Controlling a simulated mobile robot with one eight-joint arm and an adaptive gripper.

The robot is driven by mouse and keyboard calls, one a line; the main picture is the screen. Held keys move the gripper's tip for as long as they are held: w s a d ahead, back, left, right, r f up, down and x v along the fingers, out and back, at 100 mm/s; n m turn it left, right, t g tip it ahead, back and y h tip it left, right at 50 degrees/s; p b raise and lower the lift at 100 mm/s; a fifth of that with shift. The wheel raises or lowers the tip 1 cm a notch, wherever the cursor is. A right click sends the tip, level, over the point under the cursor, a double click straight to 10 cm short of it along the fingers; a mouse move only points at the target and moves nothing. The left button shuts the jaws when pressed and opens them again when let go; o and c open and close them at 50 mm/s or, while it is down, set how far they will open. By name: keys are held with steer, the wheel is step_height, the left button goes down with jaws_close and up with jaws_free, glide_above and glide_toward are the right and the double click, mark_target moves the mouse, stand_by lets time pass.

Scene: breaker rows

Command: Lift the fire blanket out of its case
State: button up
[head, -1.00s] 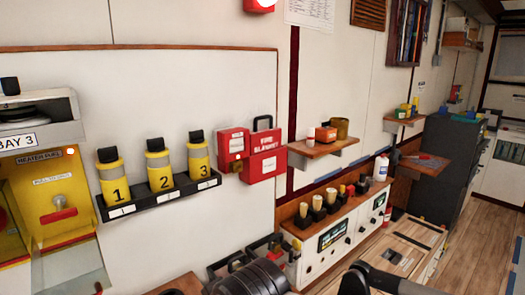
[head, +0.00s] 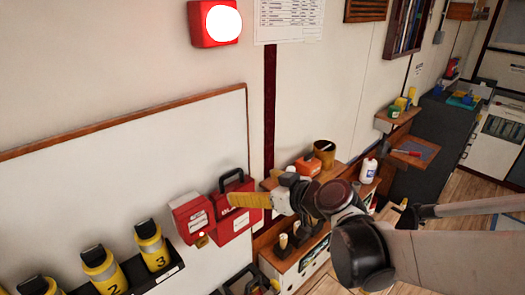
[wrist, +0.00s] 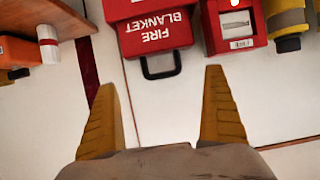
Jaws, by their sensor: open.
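The red fire blanket case (head: 228,226) is on the white wall, with a black handle (head: 236,180) standing up at its top. In the wrist view the red fire blanket pack (wrist: 157,32) appears upside down, with its black handle (wrist: 162,67) pointing toward my gripper (wrist: 160,79). My gripper is open and empty, its yellow fingers spread on either side of the handle in that picture. In the head view my gripper (head: 233,199) is in front of the case and hides part of its lettering. I cannot tell the gap between them.
A smaller red box (head: 192,217) is beside the case. Yellow numbered canisters (head: 152,246) stand on a black rack to the left. A wooden shelf (wrist: 48,14) with an orange box (head: 307,166) is close on the other side. A red beacon (head: 214,22) is above.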

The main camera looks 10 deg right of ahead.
mark_target(232, 186)
steer(key=x, duration=1.1)
steer(key=shift+a+r, duration=0.1)
steer(key=shift+r, duration=0.2)
steer(key=shift+s+r, duration=0.1)
steer(key=shift+s, duration=0.05)
steer(key=c, duration=1.5)
